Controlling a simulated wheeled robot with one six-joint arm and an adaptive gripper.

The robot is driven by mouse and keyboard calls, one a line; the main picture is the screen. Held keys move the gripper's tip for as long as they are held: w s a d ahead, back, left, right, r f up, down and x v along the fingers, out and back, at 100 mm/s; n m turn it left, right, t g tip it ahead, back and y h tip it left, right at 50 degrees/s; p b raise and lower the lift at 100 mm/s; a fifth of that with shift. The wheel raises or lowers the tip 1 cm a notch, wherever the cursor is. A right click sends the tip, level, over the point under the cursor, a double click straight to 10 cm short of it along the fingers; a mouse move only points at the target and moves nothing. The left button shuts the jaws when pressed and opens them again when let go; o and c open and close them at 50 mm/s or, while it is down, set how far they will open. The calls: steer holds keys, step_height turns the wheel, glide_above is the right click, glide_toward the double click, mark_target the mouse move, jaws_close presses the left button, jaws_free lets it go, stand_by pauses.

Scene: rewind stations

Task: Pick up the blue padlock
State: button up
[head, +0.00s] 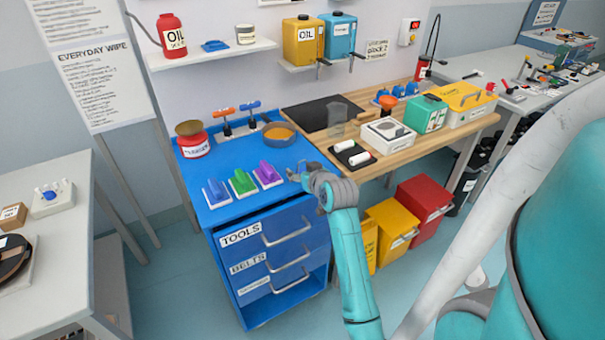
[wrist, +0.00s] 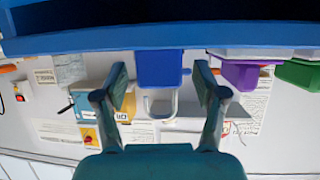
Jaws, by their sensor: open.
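The blue padlock (wrist: 160,66) shows upside down in the wrist view, with its pale U-shaped shackle (wrist: 160,105) pointing down in that picture. It stands by the edge of the blue cabinet top (wrist: 85,43). My gripper (wrist: 161,76) is open, with one finger on each side of the padlock and a visible gap to both. In the head view, my gripper (head: 296,174) is at the right front part of the cabinet top, right of the purple-handled item. I cannot make out the padlock there; my gripper seems to hide it.
A wooden bench (head: 440,131) with several items adjoins at right. Drawers (head: 276,262) are below.

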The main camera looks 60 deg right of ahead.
jaws_close()
steer(key=shift+r, duration=0.1)
